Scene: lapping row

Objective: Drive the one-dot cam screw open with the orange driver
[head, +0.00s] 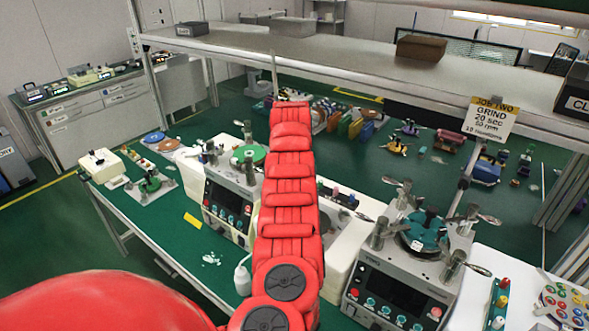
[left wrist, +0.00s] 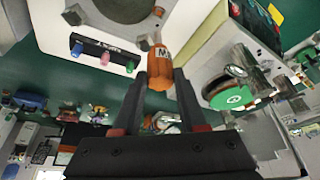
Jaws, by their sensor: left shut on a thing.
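In the left wrist view my left gripper (left wrist: 162,80) is shut on the orange driver (left wrist: 160,70). The driver has a pale label whose first letter looks like M. Its upper part lies near the edge of a white machine body (left wrist: 195,40); I cannot tell whether they touch. In the head view my red left arm rises through the middle and hides the gripper and driver. My right gripper is in neither view.
A white unit (head: 343,238) with coloured pegs stands between two lapping machines, one with a green disc (head: 250,153), one with a teal disc (head: 424,230). A white bottle (head: 242,279) stands at the bench front. A grey shelf (head: 350,75) spans above. Green bench (head: 165,225) is partly bare at left.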

